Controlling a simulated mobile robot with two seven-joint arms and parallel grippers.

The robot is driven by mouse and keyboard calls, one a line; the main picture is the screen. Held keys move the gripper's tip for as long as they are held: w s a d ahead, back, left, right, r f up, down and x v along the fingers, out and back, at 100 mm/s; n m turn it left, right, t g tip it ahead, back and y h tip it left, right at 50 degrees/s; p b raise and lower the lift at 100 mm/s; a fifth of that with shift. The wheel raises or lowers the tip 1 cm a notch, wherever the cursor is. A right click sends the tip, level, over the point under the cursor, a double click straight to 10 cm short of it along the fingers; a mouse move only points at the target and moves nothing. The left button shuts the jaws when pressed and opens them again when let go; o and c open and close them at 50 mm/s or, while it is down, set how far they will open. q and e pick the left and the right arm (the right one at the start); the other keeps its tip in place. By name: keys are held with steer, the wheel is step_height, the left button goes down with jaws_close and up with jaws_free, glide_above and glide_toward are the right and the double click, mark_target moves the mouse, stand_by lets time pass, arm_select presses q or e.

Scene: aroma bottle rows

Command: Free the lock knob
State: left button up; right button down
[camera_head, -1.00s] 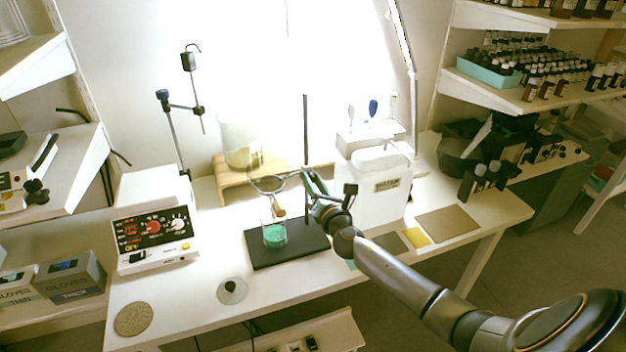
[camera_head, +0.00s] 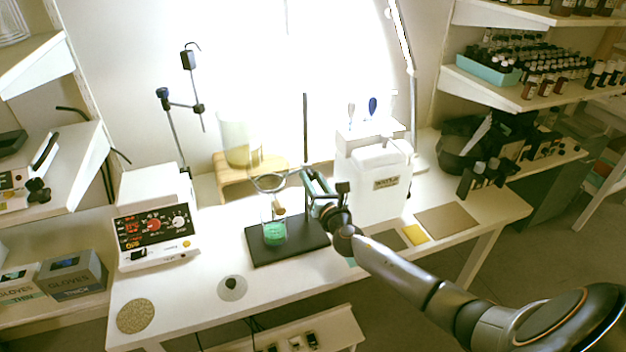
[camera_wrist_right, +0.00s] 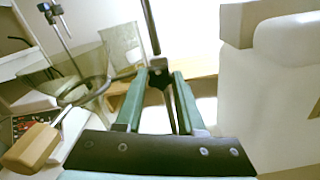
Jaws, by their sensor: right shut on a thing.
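The lock knob (camera_wrist_right: 158,76) is a small dark piece on the clamp at the upright stand rod. My right gripper (camera_wrist_right: 158,84) has its green fingers closed around it in the right wrist view. In the head view my right gripper (camera_head: 306,174) reaches the rod (camera_head: 305,125) from the front right and hides the knob. A ring (camera_head: 269,183) extends left from the clamp, above a beaker of green liquid (camera_head: 274,235) on the black stand base (camera_head: 258,254). My left gripper is not in view.
A white canister (camera_head: 378,195) stands close to the right of my gripper. A tan block (camera_wrist_right: 32,148) is near at left in the wrist view. A white control box (camera_head: 155,220) stands at left. The front of the table (camera_head: 190,290) is mostly clear.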

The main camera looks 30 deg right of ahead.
steer(key=c, duration=0.5)
jaws_free()
steer(key=shift+s, duration=0.1)
steer(key=v, duration=1.2)
steer(key=shift+s+a+r, duration=0.1)
steer(key=shift+s, duration=0.05)
steer(key=s+a+f+m+g+y, duration=0.1)
steer(key=s+a+f+m+g, duration=0.3)
steer(key=f+m, duration=0.35)
steer(key=s+a+f+m+g+y, duration=0.2)
steer(key=s+a+f+m, duration=0.2)
steer(key=s+f+m, duration=0.3)
steer(key=s+a+f+m+y, duration=0.1)
steer(key=s+a+f+m, duration=0.1)
steer(key=s+a+m, duration=0.1)
steer(key=s+a+f+m+g+y, duration=0.1)
steer(key=s+a+f+m, duration=0.1)
steer(key=m, duration=0.4)
steer(key=s+a+f+m+g+y, duration=0.1)
steer(key=s+a+f+m, duration=0.1)
steer(key=s+a+m, duration=0.2)
steer(key=shift+s+a+f, duration=0.15)
steer(key=shift+a, duration=0.3)
steer(key=shift+s+a+f, duration=0.1)
steer(key=shift+s+a, duration=0.1)
steer(key=shift+a, duration=0.25)
